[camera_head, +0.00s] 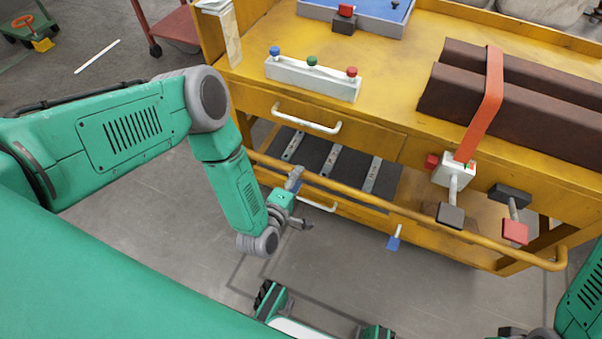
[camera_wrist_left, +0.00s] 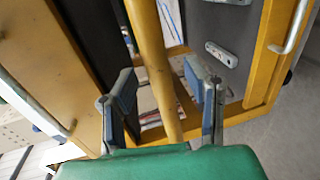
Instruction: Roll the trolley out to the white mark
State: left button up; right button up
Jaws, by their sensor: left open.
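The yellow trolley (camera_head: 400,112) fills the right of the head view. A long yellow rail (camera_head: 380,207) runs along its near side and also shows in the left wrist view (camera_wrist_left: 153,65). My left gripper (camera_head: 300,208) is at the rail's left part. In the left wrist view its blue-padded fingers (camera_wrist_left: 166,92) are open, one on each side of the rail; I cannot tell whether they touch it. A white mark (camera_head: 97,56) lies on the grey floor at the upper left. My right arm (camera_head: 584,300) enters at the lower right edge; its gripper is out of view.
The trolley top carries a white box with coloured buttons (camera_head: 313,76), a blue tray (camera_head: 375,12) and brown beams (camera_head: 525,95) under an orange strap (camera_head: 484,100). Clamps hang at the near edge. A red cart (camera_head: 178,27) stands near the mark. Floor left of the trolley is partly clear.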

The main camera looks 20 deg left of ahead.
pick_arm(q)
jog(key=s+r, duration=0.1)
jog(key=s, duration=0.8)
jog(key=shift+s+r, duration=0.15)
jog(key=shift+r, duration=0.2)
jog(key=s+a+r+m+g+p, duration=0.4)
jog(key=s+r+m+g+p, duration=0.2)
jog(key=s+r+m+g, duration=0.1)
jog(key=s+a+r+m+g+p, duration=0.4)
jog(key=s+r+m+g+p, duration=0.2)
jog(key=s+r+m+g, duration=0.2)
notch_tip(320, 180, up, 2)
jog(key=s+m, duration=0.2)
jog(key=m, duration=0.1)
jog(key=shift+s+a+y, duration=0.3)
jog(key=shift+a, duration=0.1)
jog(key=shift+w, duration=0.1)
jog(key=shift+w+d, duration=0.1)
